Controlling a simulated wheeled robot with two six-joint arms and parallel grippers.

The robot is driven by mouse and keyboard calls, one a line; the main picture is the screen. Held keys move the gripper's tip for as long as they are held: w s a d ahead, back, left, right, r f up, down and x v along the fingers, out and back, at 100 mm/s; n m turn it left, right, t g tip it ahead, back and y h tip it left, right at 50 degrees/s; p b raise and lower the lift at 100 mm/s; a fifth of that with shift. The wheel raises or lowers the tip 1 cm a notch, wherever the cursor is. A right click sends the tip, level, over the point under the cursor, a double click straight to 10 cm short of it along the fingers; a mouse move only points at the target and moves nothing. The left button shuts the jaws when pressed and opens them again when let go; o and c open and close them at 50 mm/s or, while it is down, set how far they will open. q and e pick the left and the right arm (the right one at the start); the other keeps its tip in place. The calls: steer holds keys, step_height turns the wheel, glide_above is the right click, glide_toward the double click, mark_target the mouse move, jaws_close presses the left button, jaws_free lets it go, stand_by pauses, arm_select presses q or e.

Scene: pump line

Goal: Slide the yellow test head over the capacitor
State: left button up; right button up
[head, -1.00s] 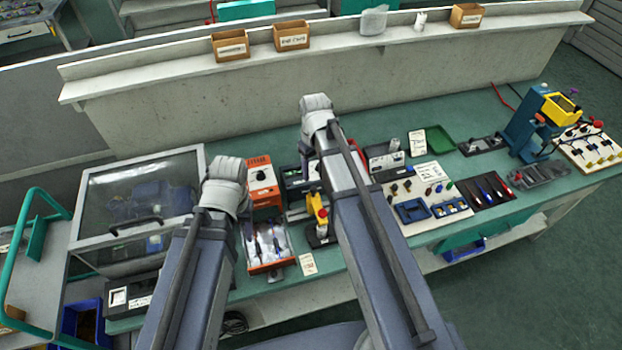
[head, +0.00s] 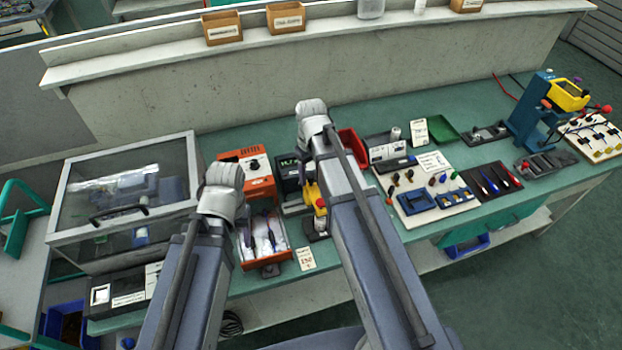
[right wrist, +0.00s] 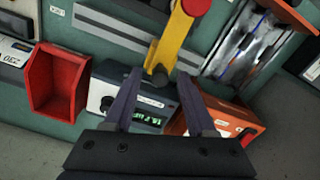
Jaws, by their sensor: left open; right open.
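The yellow test head (head: 312,192), with a red knob, stands on a dark stand by the bench's front edge. It shows as a yellow arm (right wrist: 171,42) with a grey end in the right wrist view. A pale upright piece (head: 320,224) below it may be the capacitor; I cannot tell. My right gripper (right wrist: 160,74) is open and empty, its fingertips framing the grey end; contact cannot be judged. My left gripper (head: 223,178) is left of the test head, by the orange unit; its fingers are mostly hidden.
A meter with a green display (right wrist: 141,114), an orange unit (right wrist: 232,122) and a red bin (right wrist: 58,90) stand close to the right gripper. A tool drawer (head: 278,262) and a glass-topped case (head: 65,202) lie left. Bare bench shows toward the back.

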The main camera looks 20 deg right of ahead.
steer(key=shift+c, duration=0.3)
jaws_close()
stand_by(1.1)
